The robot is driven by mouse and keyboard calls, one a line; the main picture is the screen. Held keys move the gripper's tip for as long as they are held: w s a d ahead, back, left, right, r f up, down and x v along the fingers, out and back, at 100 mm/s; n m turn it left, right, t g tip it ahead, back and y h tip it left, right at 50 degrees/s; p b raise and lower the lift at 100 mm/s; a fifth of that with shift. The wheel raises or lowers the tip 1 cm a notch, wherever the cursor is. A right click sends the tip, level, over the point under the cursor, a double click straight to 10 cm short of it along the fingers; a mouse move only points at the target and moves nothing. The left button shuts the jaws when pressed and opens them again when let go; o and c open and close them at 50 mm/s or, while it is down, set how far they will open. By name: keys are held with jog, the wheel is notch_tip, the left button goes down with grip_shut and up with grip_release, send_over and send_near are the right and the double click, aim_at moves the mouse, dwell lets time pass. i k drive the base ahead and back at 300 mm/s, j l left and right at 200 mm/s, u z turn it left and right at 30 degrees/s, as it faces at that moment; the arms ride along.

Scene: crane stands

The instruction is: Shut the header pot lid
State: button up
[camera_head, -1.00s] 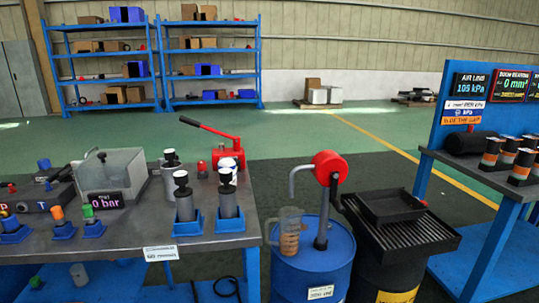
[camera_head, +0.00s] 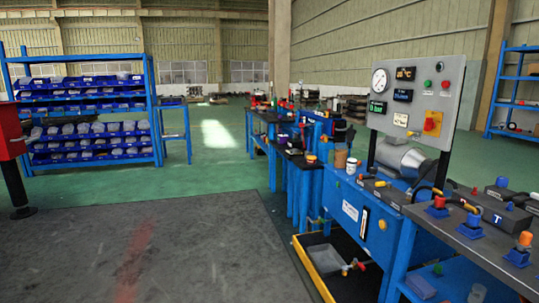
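I cannot pick out a header pot or its lid for certain. A small white jar with an orange top (camera_head: 351,165) stands on the blue test bench (camera_head: 345,205), next to a brown cylinder (camera_head: 340,158); I cannot tell whether either is the header pot. My gripper and arm are not in view.
The blue bench carries a grey gauge panel (camera_head: 415,95) and a metal motor-like cylinder (camera_head: 400,158). A grey-topped bench (camera_head: 470,245) stands at the right. A yellow-edged tray (camera_head: 305,258) lies on the floor. The dark mat (camera_head: 120,250) is clear. A blue bin rack (camera_head: 85,160) stands left.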

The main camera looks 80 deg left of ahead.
aim_at(350, 133)
jog(key=j+u, duration=0.15)
jog(key=u, duration=1.95)
jog(key=i+j+u, duration=0.3)
jog(key=i+u, duration=0.15)
jog(key=i, duration=0.25)
jog(key=i+j+u, duration=0.1)
jog(key=i+u, duration=0.3)
jog(key=i, duration=0.3)
jog(key=i+u, duration=0.1)
jog(key=i, duration=1.55)
jog(key=i+z, duration=0.2)
jog(key=i, duration=0.5)
jog(key=i+j+z, duration=0.25)
jog(key=i, duration=0.45)
jog(key=i+z, duration=0.2)
jog(key=z, duration=0.2)
jog(key=i+z, duration=0.2)
jog(key=z, duration=0.2)
jog(key=i+z, duration=0.2)
jog(key=z, duration=0.2)
jog(key=i+j+z, duration=0.15)
jog(key=z, duration=0.25)
